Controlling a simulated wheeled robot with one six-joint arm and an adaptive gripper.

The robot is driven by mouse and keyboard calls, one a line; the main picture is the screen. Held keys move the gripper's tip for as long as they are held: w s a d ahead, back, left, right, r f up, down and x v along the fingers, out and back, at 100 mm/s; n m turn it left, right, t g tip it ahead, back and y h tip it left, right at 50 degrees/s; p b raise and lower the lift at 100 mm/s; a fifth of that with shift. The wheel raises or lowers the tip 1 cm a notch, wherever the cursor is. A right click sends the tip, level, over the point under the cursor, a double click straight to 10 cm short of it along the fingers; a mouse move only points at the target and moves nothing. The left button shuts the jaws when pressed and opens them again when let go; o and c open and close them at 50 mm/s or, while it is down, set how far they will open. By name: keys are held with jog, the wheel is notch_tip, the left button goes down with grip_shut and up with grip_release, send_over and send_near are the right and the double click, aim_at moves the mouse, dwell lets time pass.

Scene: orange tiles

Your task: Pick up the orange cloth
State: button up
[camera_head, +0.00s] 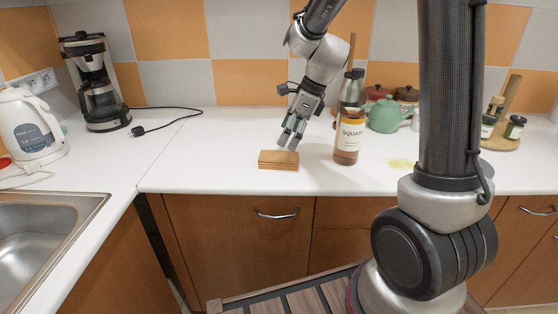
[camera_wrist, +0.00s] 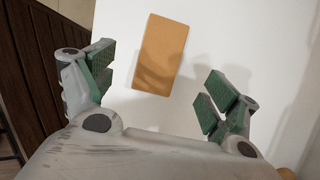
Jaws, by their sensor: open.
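The orange cloth (camera_head: 278,160) is a small folded rectangle lying flat on the white counter, near its front edge. In the wrist view the cloth (camera_wrist: 160,54) lies beyond and between the two green-padded fingertips. My gripper (camera_head: 291,136) is just above and behind the cloth in the head view, pointing down. In the wrist view my gripper (camera_wrist: 157,88) is open and empty, with its fingers wide apart on either side of the cloth's near end. It appears apart from the cloth, and a shadow falls on the cloth.
A labelled bottle (camera_head: 348,138) stands close to the right of the cloth. A teapot (camera_head: 387,115) and jars are behind it. A yellow spill (camera_head: 400,163) lies farther right. A coffee maker (camera_head: 95,85), kettle (camera_head: 28,125) and sink (camera_head: 40,235) are left. The counter left of the cloth is clear.

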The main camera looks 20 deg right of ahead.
aim_at(280, 155)
jog(key=x, duration=0.7)
jog(key=shift+d+f, duration=0.1)
jog(key=shift+d, duration=0.1)
jog(key=c, duration=1.1)
